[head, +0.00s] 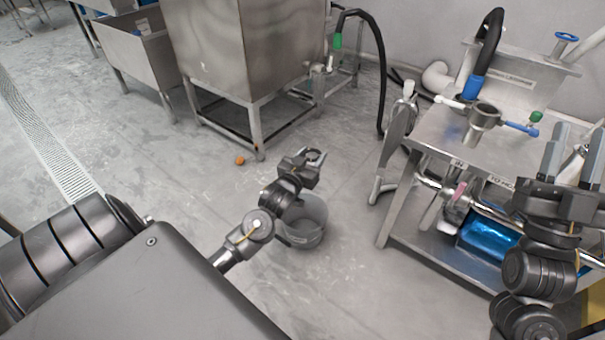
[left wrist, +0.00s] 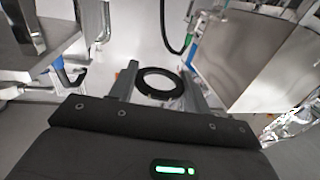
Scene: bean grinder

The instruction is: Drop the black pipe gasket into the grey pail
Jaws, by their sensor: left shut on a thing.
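The black pipe gasket (head: 316,155) is a flat ring between the fingers of my left gripper (head: 308,160). In the left wrist view the gasket (left wrist: 160,95) spans the space between the two fingers, and my left gripper (left wrist: 158,82) is shut on it. The grey pail (head: 316,217) stands on the floor in the head view, partly hidden by my left wrist. The gripper appears above and beyond the pail's far rim in the picture. My right gripper (head: 577,150) is at the right, over the steel table, with its fingers apart and nothing visible between them.
A steel table (head: 440,130) with pipe fittings stands at the right, a blue item (head: 488,240) on its lower shelf. A large steel tank (head: 245,50) stands at the back. A small orange object (head: 239,160) lies on the floor. Floor around the pail is clear.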

